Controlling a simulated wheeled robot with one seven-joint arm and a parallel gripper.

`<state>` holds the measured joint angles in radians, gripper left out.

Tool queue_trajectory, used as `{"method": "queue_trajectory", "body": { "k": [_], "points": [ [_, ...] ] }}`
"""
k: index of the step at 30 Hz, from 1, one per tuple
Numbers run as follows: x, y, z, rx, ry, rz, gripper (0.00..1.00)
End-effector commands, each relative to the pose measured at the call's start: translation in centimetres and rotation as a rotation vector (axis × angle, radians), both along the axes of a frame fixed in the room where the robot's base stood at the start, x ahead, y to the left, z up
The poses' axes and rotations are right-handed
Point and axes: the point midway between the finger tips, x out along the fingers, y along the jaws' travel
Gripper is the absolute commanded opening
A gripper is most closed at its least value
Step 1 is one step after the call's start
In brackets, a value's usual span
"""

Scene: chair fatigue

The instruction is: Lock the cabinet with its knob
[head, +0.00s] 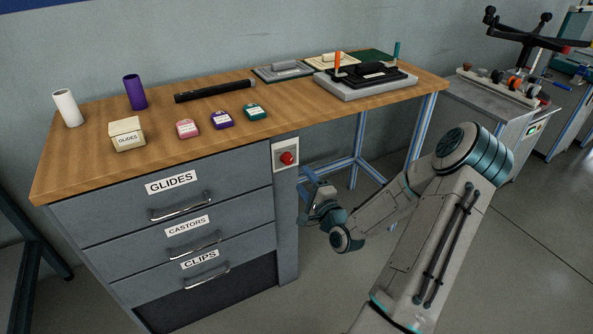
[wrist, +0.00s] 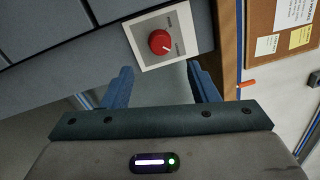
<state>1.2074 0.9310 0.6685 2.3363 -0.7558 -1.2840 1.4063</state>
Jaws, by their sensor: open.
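The grey cabinet (head: 175,222) under the wooden worktop has three drawers labelled GLIDES, CASTORS and CLIPS, and all look closed. Its red knob (head: 288,158) sits on a white plate at the upper right of the cabinet front. In the wrist view the red knob (wrist: 160,42) has a pale pointer line towards its lower right, and the plate lettering is too small to read. My gripper (head: 308,188) is just below and right of the knob in the head view. In the wrist view my gripper (wrist: 162,82) has its blue fingers apart and empty, with the knob beyond their tips.
The worktop (head: 300,95) holds a GLIDES box (head: 127,134), small coloured packs, a white cylinder (head: 68,108), a purple cylinder (head: 135,92), a black bar (head: 215,91) and a fixture (head: 365,80). Its edge overhangs the knob. Blue frame legs (head: 357,150) stand right of the cabinet.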

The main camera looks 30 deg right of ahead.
Motion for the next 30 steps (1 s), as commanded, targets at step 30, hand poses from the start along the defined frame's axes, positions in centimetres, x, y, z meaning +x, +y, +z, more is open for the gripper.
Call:
{"method": "queue_trajectory", "body": {
  "k": [30],
  "points": [
    [-5.1,0.1,-0.4,-0.026,0.021,0.01,0.54]
  ]
}}
